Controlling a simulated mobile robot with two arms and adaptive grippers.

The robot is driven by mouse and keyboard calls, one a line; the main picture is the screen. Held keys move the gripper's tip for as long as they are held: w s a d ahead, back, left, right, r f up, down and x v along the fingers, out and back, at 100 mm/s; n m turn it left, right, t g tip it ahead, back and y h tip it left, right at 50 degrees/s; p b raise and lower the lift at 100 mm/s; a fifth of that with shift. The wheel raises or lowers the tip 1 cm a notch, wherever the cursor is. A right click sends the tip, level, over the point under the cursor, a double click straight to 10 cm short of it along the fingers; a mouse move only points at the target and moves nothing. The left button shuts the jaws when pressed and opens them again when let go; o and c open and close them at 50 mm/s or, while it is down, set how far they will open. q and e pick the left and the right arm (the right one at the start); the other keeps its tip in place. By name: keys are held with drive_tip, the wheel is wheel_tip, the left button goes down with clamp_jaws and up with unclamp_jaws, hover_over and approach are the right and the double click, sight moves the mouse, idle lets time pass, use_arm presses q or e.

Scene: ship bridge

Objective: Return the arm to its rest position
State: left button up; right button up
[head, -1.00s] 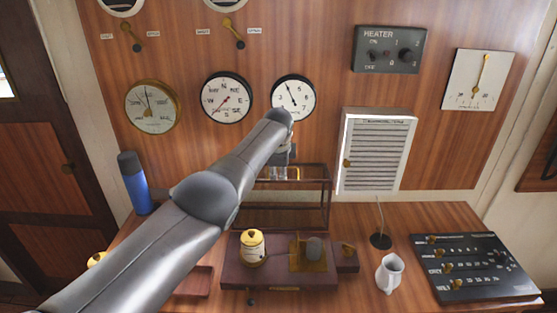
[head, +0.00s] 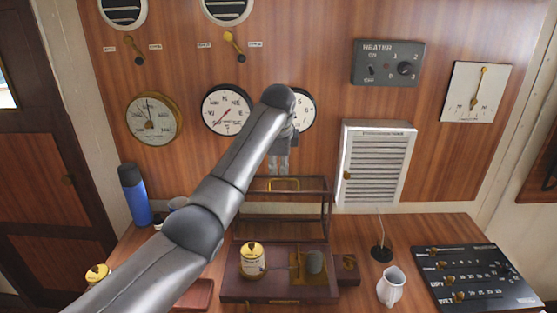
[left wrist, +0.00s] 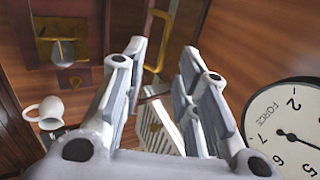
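My grey left arm (head: 205,215) comes in from the lower left of the head view and bends down at a raised elbow. My left gripper (head: 281,168) hangs fingers down, just above the brass handle of a dark-framed case (head: 328,212). In the left wrist view the left gripper (left wrist: 160,62) has its fingers apart with nothing between them. The brass handle (left wrist: 158,40) shows beyond the fingers there and looks apart from them. My right gripper is in neither view.
A white jug (head: 391,288), a black control panel (head: 475,278) and a blue flask (head: 134,195) stand on the desk. Wall gauges, including a compass dial (head: 225,110), are close behind my arm.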

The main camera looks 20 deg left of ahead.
use_arm(q)
drive_tip(key=shift+s+d+r, duration=0.1)
drive_tip(key=shift+s+r, duration=0.1)
drive_tip(key=shift+r, duration=0.2)
